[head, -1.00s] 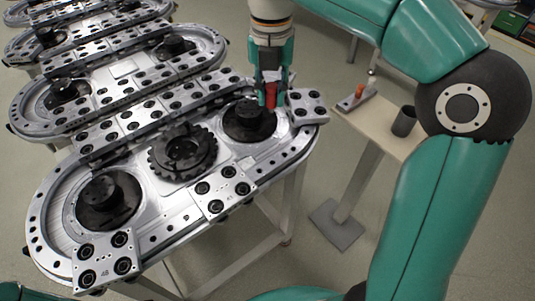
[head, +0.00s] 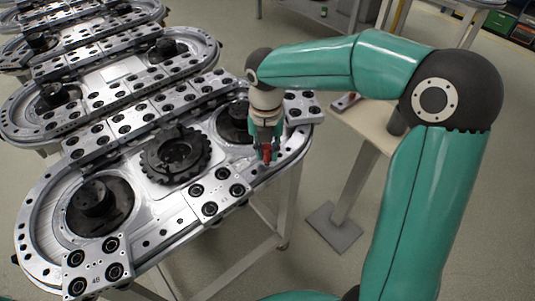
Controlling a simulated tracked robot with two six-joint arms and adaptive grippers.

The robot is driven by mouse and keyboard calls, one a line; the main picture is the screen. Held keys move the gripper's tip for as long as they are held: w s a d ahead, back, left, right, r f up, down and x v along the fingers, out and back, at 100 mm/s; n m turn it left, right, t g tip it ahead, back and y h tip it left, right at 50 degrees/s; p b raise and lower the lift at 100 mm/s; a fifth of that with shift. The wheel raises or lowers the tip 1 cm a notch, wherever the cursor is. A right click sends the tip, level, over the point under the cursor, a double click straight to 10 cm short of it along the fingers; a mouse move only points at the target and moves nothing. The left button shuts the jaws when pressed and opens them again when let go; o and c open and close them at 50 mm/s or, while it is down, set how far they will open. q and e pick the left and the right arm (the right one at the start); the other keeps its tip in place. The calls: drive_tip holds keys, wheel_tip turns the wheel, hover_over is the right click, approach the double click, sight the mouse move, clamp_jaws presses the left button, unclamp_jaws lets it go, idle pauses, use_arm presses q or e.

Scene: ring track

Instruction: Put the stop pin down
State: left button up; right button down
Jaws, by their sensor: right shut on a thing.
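The red stop pin (head: 267,153) is upright between the fingers of my right gripper (head: 265,157), which is shut on it and points down. The gripper is at the near right rim of the ring track (head: 185,232), in front of the dark hub at its right end. Whether the pin's lower end touches the track cannot be told. My left gripper is not in view.
A small side table (head: 372,128) stands right of the track, with a flat holder (head: 345,101) and a dark cup (head: 396,124) partly behind my right arm. A dark toothed wheel (head: 176,155) sits mid-track. Further track loops extend to the upper left.

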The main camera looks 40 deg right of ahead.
sight(266, 145)
drive_tip(key=shift+f, duration=0.9)
drive_tip(key=shift+f, duration=0.15)
drive_tip(key=c, duration=1)
unclamp_jaws()
wheel_tip(266, 145, up, 12)
drive_tip(key=shift+w+r+p, duration=0.1)
drive_tip(key=shift+r+p, duration=0.1)
drive_tip(key=shift+p, duration=0.25)
